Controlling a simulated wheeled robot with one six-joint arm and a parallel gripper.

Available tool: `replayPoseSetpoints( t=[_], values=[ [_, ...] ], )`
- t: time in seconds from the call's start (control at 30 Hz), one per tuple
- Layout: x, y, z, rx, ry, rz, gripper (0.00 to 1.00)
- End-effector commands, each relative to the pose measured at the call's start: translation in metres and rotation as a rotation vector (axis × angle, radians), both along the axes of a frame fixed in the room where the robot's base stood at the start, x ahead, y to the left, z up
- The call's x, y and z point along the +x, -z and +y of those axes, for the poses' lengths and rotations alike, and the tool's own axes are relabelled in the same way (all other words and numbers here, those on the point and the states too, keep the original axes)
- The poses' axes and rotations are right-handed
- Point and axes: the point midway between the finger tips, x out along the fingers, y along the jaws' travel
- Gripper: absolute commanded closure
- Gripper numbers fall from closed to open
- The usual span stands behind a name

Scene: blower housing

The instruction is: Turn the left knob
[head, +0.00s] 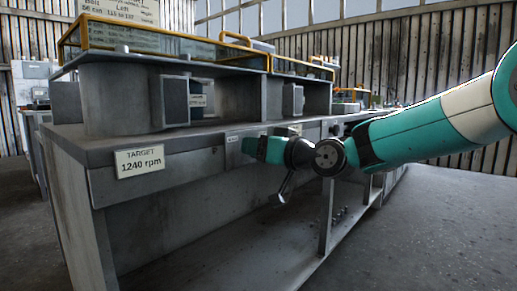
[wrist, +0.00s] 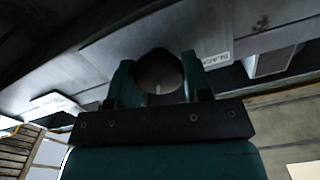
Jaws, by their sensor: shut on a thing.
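A round dark knob (wrist: 159,70) with a short pale mark on its face sits on the bench's front panel. In the wrist view it is between the two teal fingers of my gripper (wrist: 158,84), which is shut on it from both sides. In the head view my gripper (head: 248,147) reaches the front panel from the right and hides the knob. A small label plate (wrist: 216,61) is beside the knob in the wrist view; its lettering is upside down and hard to read.
The grey bench (head: 190,140) carries metal housings and yellow-framed guards (head: 170,42). A sign reading "TARGET 1240 rpm" (head: 140,161) hangs at its front left. A dark knob (head: 336,129) shows farther right along the panel. Floor is free at front right.

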Motion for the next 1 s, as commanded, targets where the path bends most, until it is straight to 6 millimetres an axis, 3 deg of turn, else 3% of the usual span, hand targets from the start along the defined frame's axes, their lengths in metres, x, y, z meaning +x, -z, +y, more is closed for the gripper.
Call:
replayPoseSetpoints(
  t=[0.07, 0.1, 0.2, 0.57, 0.77, 1.0],
  values=[
    [-0.001, 0.003, 0.0, -0.003, -0.003, 0.008, 0.78],
    [-0.001, 0.003, 0.0, -0.003, -0.003, 0.008, 0.46],
    [-0.001, 0.002, 0.0, -0.002, -0.002, 0.007, 0.29],
    [-0.005, 0.0, -0.006, 0.0, 0.0, 0.001, 0.29],
    [-0.027, -0.001, -0.037, 0.0, 0.003, 0.004, 0.29],
    [-0.066, 0.0, -0.087, 0.0, 0.005, 0.005, 0.29]
  ],
)
